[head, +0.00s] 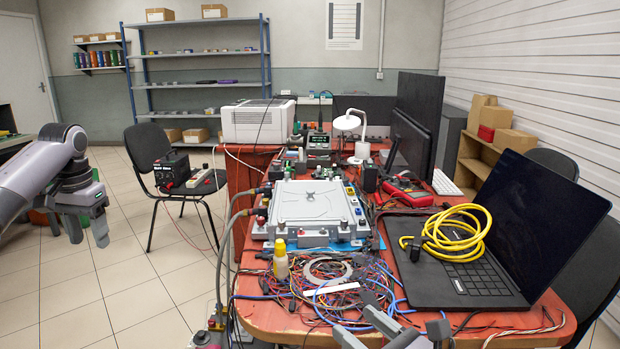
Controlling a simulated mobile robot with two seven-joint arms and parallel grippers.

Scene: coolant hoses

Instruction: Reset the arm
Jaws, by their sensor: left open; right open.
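My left arm comes in from the left edge, and my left gripper (87,230) hangs over the tiled floor, clear of the table. Its fingers point down, stand apart and hold nothing. My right gripper (364,328) shows only in part at the bottom edge, low over the wires at the table's front. It looks open, with nothing seen between its fingers; the rest of it is cut off. A silver metal unit (313,203) lies on a blue base in the middle of the table. Grey hoses (222,258) run from its left side down past the table edge.
An open laptop (475,290) with a coiled yellow cable (455,228) fills the right side. A chair (155,150) stands at the left.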

